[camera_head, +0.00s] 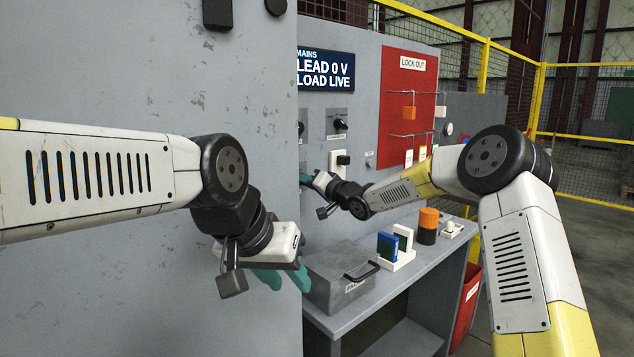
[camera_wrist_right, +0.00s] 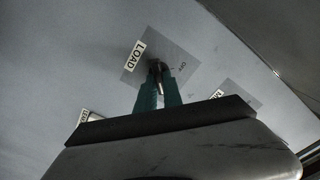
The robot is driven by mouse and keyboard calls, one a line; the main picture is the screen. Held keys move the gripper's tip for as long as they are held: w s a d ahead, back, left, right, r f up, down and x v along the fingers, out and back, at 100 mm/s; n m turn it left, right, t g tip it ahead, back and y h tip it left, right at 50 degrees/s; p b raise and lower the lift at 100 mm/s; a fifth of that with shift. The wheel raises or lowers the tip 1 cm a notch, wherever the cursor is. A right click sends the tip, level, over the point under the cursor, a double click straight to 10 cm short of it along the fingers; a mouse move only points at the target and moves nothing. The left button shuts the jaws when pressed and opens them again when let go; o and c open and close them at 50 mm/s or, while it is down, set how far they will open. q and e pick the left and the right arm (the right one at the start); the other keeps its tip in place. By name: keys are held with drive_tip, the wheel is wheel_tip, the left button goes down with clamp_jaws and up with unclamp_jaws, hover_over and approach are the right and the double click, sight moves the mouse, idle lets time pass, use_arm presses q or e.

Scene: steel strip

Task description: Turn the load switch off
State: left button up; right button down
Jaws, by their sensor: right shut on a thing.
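The load switch (camera_wrist_right: 157,73) is a small dark toggle on a grey plate under a "LOAD" label (camera_wrist_right: 138,56) in the right wrist view. My right gripper (camera_wrist_right: 158,90) has its teal fingers shut on the toggle, one on each side. In the head view, my right gripper (camera_head: 308,179) is at the panel, its tips partly hidden by the near cabinet edge. The load switch is not visible there. My left gripper (camera_head: 284,280) hangs open and empty before the near grey cabinet. The display (camera_head: 325,70) reads "LEAD 0 V" and "LOAD LIVE".
A grey lidded box (camera_head: 338,283), blue and green blocks (camera_head: 388,245) and an orange-black cylinder (camera_head: 428,226) stand on the bench. A red "LOCK OUT" board (camera_head: 405,90) hangs behind. The near cabinet (camera_head: 120,270) stands close to my left arm.

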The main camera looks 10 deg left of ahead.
drive_tip(key=shift+n, duration=0.3)
drive_tip(key=n, duration=1.7)
drive_tip(key=shift+s+a+f, duration=0.1)
drive_tip(key=shift+s+a, duration=0.1)
drive_tip(key=shift+s, duration=0.1)
drive_tip(key=c, duration=1.5)
unclamp_jaws()
drive_tip(key=v, duration=0.7)
drive_tip(key=shift+s+d, duration=0.25)
drive_tip(key=shift+d, duration=0.1)
